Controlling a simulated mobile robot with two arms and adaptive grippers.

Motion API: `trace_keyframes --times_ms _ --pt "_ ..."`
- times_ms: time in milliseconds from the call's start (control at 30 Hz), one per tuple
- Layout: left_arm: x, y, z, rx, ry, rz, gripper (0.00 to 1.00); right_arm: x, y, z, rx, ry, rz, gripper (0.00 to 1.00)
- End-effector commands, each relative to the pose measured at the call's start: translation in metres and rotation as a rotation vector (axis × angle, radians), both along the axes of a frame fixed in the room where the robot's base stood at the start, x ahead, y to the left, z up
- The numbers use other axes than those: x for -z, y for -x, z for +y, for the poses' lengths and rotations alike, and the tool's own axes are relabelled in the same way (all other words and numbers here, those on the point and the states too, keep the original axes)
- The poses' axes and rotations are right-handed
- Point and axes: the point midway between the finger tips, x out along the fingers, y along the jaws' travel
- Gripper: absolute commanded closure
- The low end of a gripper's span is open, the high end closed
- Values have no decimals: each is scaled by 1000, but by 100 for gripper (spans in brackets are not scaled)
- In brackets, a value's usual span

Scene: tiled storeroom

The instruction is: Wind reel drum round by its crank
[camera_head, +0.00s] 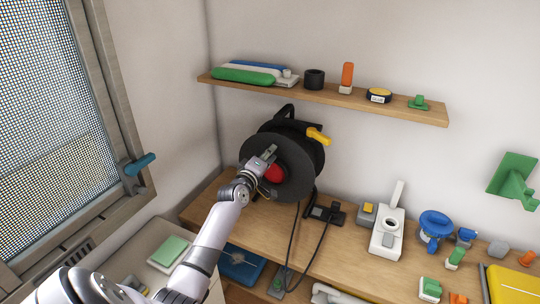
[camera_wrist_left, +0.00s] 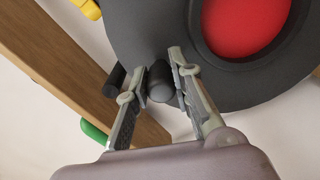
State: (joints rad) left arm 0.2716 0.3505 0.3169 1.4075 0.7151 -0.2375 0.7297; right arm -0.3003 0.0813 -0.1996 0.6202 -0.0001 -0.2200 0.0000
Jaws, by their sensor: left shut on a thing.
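The black reel drum (camera_head: 297,172) with a red hub (camera_head: 275,174) stands upright on the wooden bench below the shelf. My left gripper (camera_head: 267,152) reaches its face from the left, at the upper left of the hub. In the left wrist view the gripper's two fingers (camera_wrist_left: 161,72) are shut on the dark crank knob (camera_wrist_left: 160,84), near the rim of the drum disc (camera_wrist_left: 145,28). The red hub (camera_wrist_left: 247,22) shows beyond them. In the head view my gripper hides the crank. My right gripper is in neither view.
A black cable (camera_head: 291,242) hangs from the reel over the bench edge. A yellow part (camera_head: 318,136) sticks out at the reel's upper right. The wooden shelf (camera_head: 330,97) runs above. A white device (camera_head: 387,234) and a blue item (camera_head: 434,226) stand to the right.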

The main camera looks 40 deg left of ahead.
Motion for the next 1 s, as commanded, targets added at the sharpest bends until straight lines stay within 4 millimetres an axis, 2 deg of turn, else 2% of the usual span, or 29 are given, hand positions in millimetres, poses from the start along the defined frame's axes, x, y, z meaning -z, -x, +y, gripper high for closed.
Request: trace_keyframes --times_ms 100,133,400,767,867,1000 --pt "-1 0 2 -2 1 -2 100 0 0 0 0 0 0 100" --pt "-1 0 2 -3 1 -3 78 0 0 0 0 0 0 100" --pt "0 0 1 -2 0 -1 60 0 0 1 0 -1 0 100" --pt "0 2 0 -1 0 0 58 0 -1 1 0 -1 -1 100" --pt "1 9 -3 1 1 0 58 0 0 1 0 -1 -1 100" --pt "1 30 -8 -1 -1 1 58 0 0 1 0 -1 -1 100"
